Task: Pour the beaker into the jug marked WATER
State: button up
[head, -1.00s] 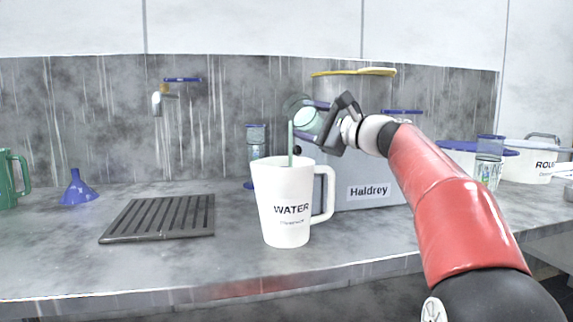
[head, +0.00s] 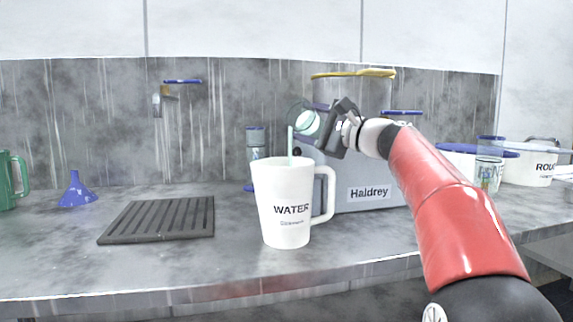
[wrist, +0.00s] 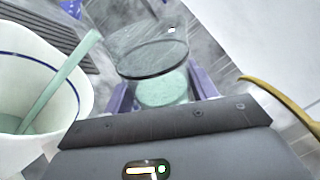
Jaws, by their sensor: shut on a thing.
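A white jug marked WATER (head: 283,190) stands upright on the counter, its handle to the right. In the wrist view its open mouth shows at the left, with pale green liquid inside (wrist: 12,122). My gripper (head: 322,122) is shut on the clear glass beaker (head: 303,117) above and behind the jug. The beaker also shows in the wrist view (wrist: 150,50), between the jaws. It is tilted toward the jug, with pale green liquid in it (wrist: 165,88). A pale green stream (head: 290,141) falls from the beaker into the jug.
A grey machine marked Haldrey (head: 368,192) stands close behind the jug's handle. A slotted dark drain grate (head: 160,219), a blue funnel (head: 76,190) and a green jug (head: 10,180) are to the left. A glass (head: 489,172) and white tubs (head: 530,162) are at the right.

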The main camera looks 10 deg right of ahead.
aim_at(311, 123)
jog(key=shift+f+n+b, duration=0.2)
jog(key=shift+n+b, duration=0.5)
jog(key=shift+n, duration=0.1)
jog(key=shift+s+a+r+n+y+b, duration=0.5)
jog(key=shift+n+b, duration=0.25)
jog(key=shift+n, duration=0.25)
dwell(0.6)
jog(key=shift+s+a+r+n+g, duration=0.2)
jog(key=shift+r+n+g, duration=0.15)
jog(key=shift+n, duration=0.65)
dwell(0.4)
jog(key=shift+s+a+f+n+y+b, duration=0.15)
jog(key=shift+n+y+b, duration=0.1)
jog(key=shift+n+b, duration=0.35)
jog(key=shift+a+f+n+y+b, duration=0.15)
jog(key=shift+n+y+b, duration=0.1)
jog(key=shift+n+b, duration=0.35)
jog(key=shift+s+a+r+n+g, duration=0.15)
jog(key=shift+s+r+n+g, duration=0.2)
jog(key=shift+n, duration=0.55)
dwell(0.6)
jog(key=shift+s+a+f+n+y+b, duration=0.1)
jog(key=shift+a+f+n+y+b, duration=0.1)
jog(key=shift+n+b, duration=0.35)
jog(key=shift+s+a+f+n+y+b, duration=0.1)
jog(key=shift+f+n+y+b, duration=0.1)
jog(key=shift+n+b, duration=0.35)
dwell(0.4)
